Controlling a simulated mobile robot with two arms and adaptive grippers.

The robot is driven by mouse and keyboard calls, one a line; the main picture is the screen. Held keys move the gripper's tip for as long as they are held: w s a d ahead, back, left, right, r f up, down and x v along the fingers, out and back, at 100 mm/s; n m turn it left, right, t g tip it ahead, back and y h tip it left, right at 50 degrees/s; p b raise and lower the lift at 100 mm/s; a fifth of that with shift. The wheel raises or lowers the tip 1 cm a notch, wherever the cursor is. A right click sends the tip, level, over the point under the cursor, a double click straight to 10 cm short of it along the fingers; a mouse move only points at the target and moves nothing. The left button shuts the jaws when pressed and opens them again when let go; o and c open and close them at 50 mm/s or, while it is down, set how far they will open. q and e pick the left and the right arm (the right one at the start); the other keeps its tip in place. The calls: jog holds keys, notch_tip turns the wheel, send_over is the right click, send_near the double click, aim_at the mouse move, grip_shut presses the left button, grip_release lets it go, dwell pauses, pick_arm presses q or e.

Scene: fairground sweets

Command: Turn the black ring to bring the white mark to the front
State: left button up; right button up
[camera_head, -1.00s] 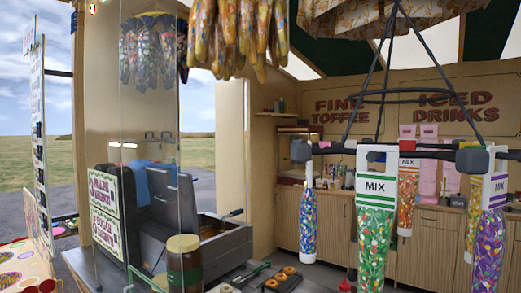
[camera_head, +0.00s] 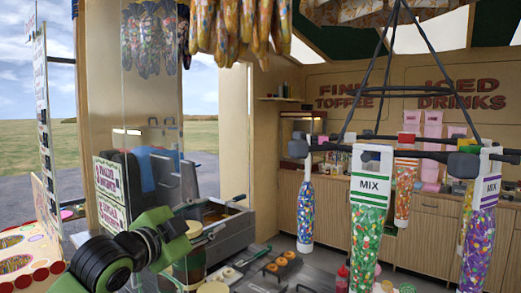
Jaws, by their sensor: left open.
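The black ring (camera_head: 425,153) hangs from black rods at the right and carries several bags of coloured sweets.
More sweet bags (camera_head: 230,28) hang overhead at the top. A counter below holds a grey fryer (camera_head: 225,235) and a tray of rings of dough (camera_head: 280,262). A red bottle (camera_head: 342,278) stands under the hanging bags. A clear pane (camera_head: 150,120) rises at the left.

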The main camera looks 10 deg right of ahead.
pick_arm(q)
jog(key=s+d+r+m+g+h, duration=0.15)
jog(key=s+d+r+m, duration=0.3)
jog(key=s+r, duration=0.55)
jog(key=m+g+h+p, duration=0.1)
jog(key=m+h, duration=0.1)
jog(key=m, duration=0.5)
send_near(294, 149)
jog(key=x, duration=0.2)
jog(key=shift+n, duration=0.25)
jog(key=p+x, duration=0.2)
jog(key=x, duration=0.6)
jog(key=shift+w+d, duration=0.2)
jog(key=shift+w+d+f, duration=0.1)
jog(key=shift+w+d, duration=0.2)
jog(key=shift+d, duration=0.05)
jog(key=c, duration=0.8)
jog(key=shift+s, duration=0.1)
